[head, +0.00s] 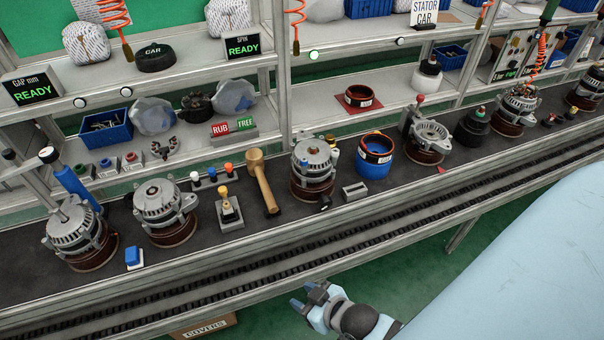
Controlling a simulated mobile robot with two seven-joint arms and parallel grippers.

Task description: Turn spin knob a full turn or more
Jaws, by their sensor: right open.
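A display reading SPIN READY (242,45) stands on the upper shelf. Below it on the bench, an alternator (313,165) sits upright on a copper-coloured base, with a small dark knob-like part (324,203) at its front foot. No part is clearly labelled as the spin knob, so I cannot tell whether this is it. A red and green RUB/FREE indicator (234,128) is on the lower shelf. My right gripper (306,296) is open and empty, in front of the conveyor rail, well apart from the alternator. My left gripper is not in view.
A wooden mallet (262,182), a yellow-topped lever box (229,209) and a grey slotted block (354,191) stand near the alternator. A blue ring-shaped part (375,156) is at its right. The conveyor rail (300,255) runs along the front edge, clear.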

